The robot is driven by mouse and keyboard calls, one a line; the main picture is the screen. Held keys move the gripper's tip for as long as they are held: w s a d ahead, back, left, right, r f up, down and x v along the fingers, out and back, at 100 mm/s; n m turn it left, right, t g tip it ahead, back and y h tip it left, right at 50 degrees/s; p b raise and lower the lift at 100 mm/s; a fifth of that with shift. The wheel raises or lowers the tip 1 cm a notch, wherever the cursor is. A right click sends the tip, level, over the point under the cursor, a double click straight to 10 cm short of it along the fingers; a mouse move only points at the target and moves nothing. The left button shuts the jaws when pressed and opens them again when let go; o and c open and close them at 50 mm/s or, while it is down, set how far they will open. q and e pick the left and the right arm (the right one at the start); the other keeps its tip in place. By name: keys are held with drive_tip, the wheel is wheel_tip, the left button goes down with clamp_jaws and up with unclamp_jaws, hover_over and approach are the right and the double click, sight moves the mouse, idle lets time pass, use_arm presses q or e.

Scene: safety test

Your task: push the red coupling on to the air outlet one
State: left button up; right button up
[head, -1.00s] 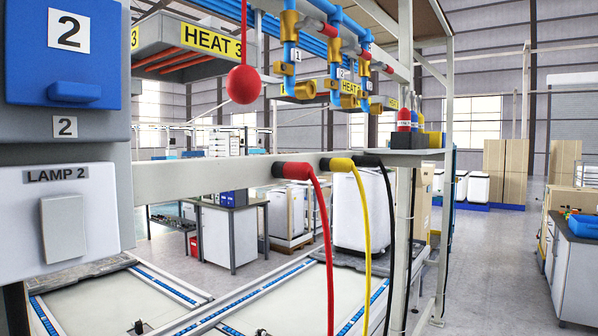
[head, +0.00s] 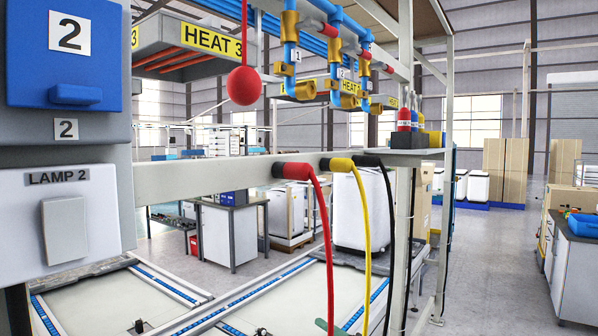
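The red coupling (head: 293,171) lies at the grey beam, with a red hose (head: 324,235) hanging down from it. A yellow coupling (head: 340,164) and a black one (head: 367,161) sit to its right with their own hoses. Above, blue drop pipes end in brass outlets. The nearest outlet (head: 285,70) has a small plate marked 1 (head: 298,57) beside it, and no hose shows on it. The red coupling is apart from it and well below. Neither of my grippers can be made out in the head view.
A red ball (head: 244,86) hangs on a cord left of outlet one. A box marked LAMP 2 (head: 58,215) and a blue panel (head: 62,50) stand close at left. A small dark green piece (head: 326,326), unclear, shows at the bottom edge. The right aisle floor (head: 495,260) is clear.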

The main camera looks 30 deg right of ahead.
drive_tip(key=s+a+r+n+y, duration=0.1)
drive_tip(key=a+r+n+y, duration=0.2)
drive_tip(key=r, duration=0.7)
drive_tip(key=s+r+n+y, duration=0.1)
drive_tip(key=r+n+y, duration=0.1)
drive_tip(key=r+n, duration=0.55)
drive_tip(key=s+a+r+n+h, duration=0.1)
drive_tip(key=s+a+r+n, duration=0.1)
drive_tip(key=s+r+n, duration=0.2)
drive_tip(key=s+a+r+n+g+h, duration=0.1)
drive_tip(key=s+r+n, duration=0.3)
drive_tip(key=s+r, duration=0.4)
drive_tip(key=s+a+r+n+g, duration=0.1)
drive_tip(key=s+a+r+n, duration=0.2)
drive_tip(key=r, duration=1.1)
drive_tip(key=s+n, duration=0.1)
drive_tip(key=s, duration=0.2)
drive_tip(key=shift+s+a+r+h, duration=0.15)
drive_tip(key=shift+s+a+h, duration=0.1)
drive_tip(key=shift+a+h, duration=0.15)
drive_tip(key=shift+w+p, duration=0.1)
drive_tip(key=shift+p, duration=0.2)
